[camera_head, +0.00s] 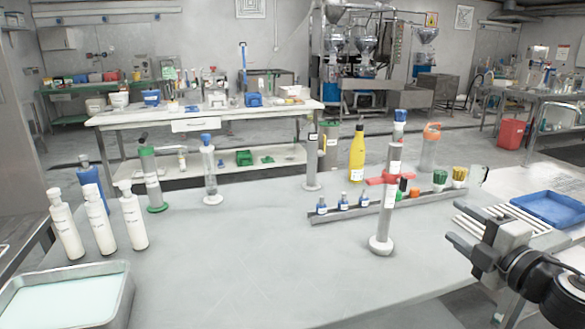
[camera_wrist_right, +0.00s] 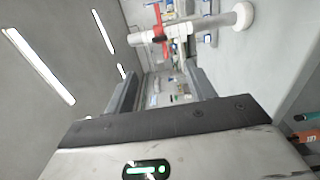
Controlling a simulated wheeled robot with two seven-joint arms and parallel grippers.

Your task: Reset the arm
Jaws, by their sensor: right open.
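My right gripper (camera_head: 453,228) comes in from the right edge of the head view, above the right part of the grey table (camera_head: 235,270). Its two fingers are apart, point left, and have nothing between them. In the right wrist view the open fingers (camera_wrist_right: 160,88) also show with an empty gap. The same cylinder shows beyond the fingers in the right wrist view (camera_wrist_right: 205,28). My left arm and gripper are not in view.
A rack of small bottles (camera_head: 350,212) and a yellow bottle (camera_head: 357,152) stand behind the cylinder. A blue tray (camera_head: 548,208) lies at right. White bottles (camera_head: 97,220) and a metal tray (camera_head: 118,318) are at left. The table's front middle is clear.

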